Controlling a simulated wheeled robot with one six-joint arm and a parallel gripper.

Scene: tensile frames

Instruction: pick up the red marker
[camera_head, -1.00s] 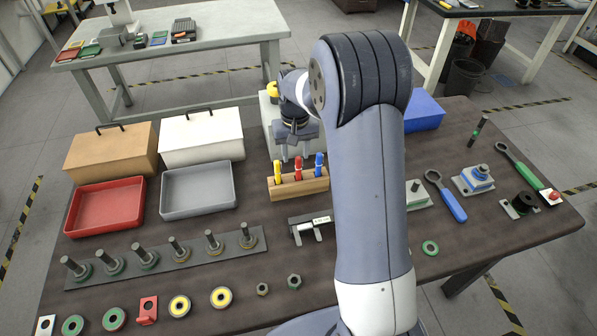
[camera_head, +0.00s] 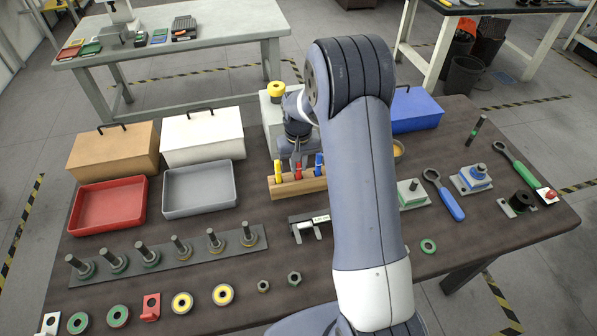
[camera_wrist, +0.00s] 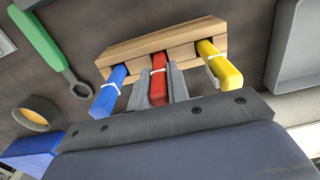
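The red marker (camera_head: 298,172) stands in the middle of a wooden rack (camera_head: 300,187), between a yellow marker (camera_head: 279,173) and a blue marker (camera_head: 318,165). In the wrist view the red marker (camera_wrist: 158,86) has a white band and lies between the two grey fingers of my gripper (camera_wrist: 158,80). The fingers are on either side of it, close to it, and look open with narrow gaps. In the head view my gripper (camera_head: 297,160) is just behind and above the rack; its fingertips are partly hidden by the markers.
The yellow marker (camera_wrist: 224,68) and blue marker (camera_wrist: 108,93) flank the fingers closely. A grey tray (camera_head: 199,212) and red tray (camera_head: 108,228) are left of the rack. A blue box (camera_head: 415,110) is behind right.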

